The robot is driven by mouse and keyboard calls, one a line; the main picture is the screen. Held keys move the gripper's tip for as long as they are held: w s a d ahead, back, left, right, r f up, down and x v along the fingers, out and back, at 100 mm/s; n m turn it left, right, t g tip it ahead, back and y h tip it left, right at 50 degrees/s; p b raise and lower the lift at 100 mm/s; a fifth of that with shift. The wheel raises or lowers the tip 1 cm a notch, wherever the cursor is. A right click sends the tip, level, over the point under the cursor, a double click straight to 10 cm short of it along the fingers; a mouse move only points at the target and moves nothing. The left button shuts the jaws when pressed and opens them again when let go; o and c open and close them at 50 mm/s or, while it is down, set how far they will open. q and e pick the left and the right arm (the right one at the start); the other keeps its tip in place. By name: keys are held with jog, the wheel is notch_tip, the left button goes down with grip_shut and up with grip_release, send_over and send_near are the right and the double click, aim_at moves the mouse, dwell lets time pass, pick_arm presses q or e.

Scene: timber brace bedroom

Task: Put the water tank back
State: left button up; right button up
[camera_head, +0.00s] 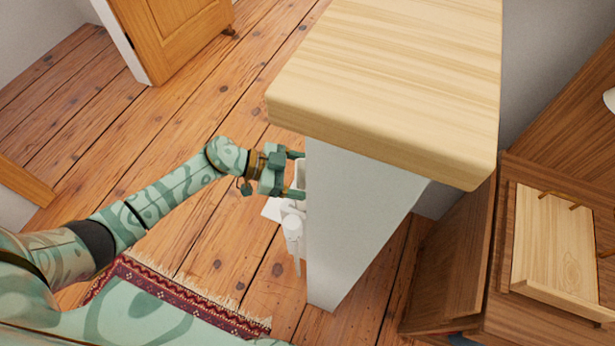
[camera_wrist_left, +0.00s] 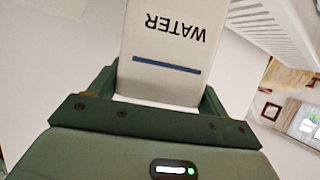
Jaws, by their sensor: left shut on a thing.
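My left gripper (camera_head: 297,174) reaches in from the left, close to the white side panel (camera_head: 350,220) under the wooden top. In the left wrist view it is shut on the water tank (camera_wrist_left: 165,48), a white box with the word WATER upside down and a dark blue line below it. In the head view only a sliver of white shows between the fingers; the panel and wooden top hide the rest. Below the gripper a white fixture (camera_head: 292,228) shows partly beside the panel; I cannot tell whether the tank touches it. My right gripper is out of view.
The thick wooden top (camera_head: 390,70) overhangs just right of the gripper. A patterned rug (camera_head: 180,295) lies on the plank floor in front. A wooden door (camera_head: 185,30) stands at the upper left. Brown wooden furniture (camera_head: 450,270) fills the right. Floor left of the gripper is clear.

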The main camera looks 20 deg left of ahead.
pick_arm(q)
jog(key=shift+f, duration=0.55)
jog(key=shift+r, duration=0.2)
jog(key=shift+f, duration=0.1)
jog(key=o, duration=1.2)
